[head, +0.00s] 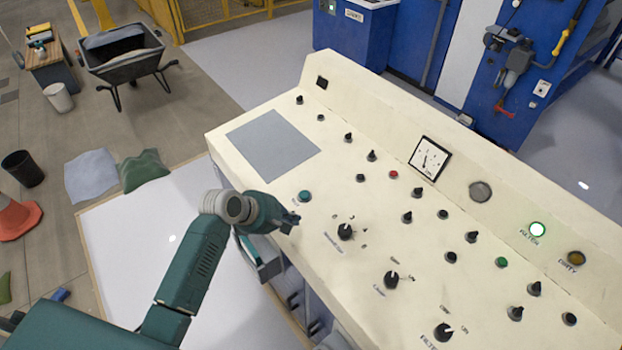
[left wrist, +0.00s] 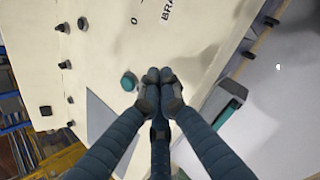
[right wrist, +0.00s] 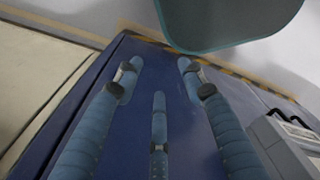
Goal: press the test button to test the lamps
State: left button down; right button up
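The cream control panel (head: 340,240) carries a teal round button (head: 305,196), which I take as the test button; its label is too small to read surely. The button also shows in the left wrist view (left wrist: 129,82). My left gripper (head: 290,219) is over the panel's near edge, just beside the button. Its fingertips (left wrist: 160,76) are together with nothing between them, and the button is to their left in the left wrist view. My right gripper (right wrist: 158,75) is open and empty above a blue surface.
Black knobs, such as one dial (head: 345,232), stand up from the panel right of the button. A flat grey plate (head: 273,145) lies left of it. A small open drawer (head: 268,258) sticks out below the near edge. Blue machinery (head: 420,40) stands behind.

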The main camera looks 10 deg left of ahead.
pick_arm(q)
jog(key=w+a+r+n+t+h, duration=0.1)
jog(key=w+r+n, duration=0.7)
jog(key=w, duration=0.3)
jog(key=shift+r+t+h+p, duration=0.15)
jog(key=shift+t+h+p, duration=0.15)
jog(key=shift+t, duration=0.1)
jog(key=b, duration=0.8)
send_over(302, 197)
notch_tip(302, 197, down, 7)
jog(key=shift+a+r, duration=0.1)
jog(key=shift+f, duration=0.9)
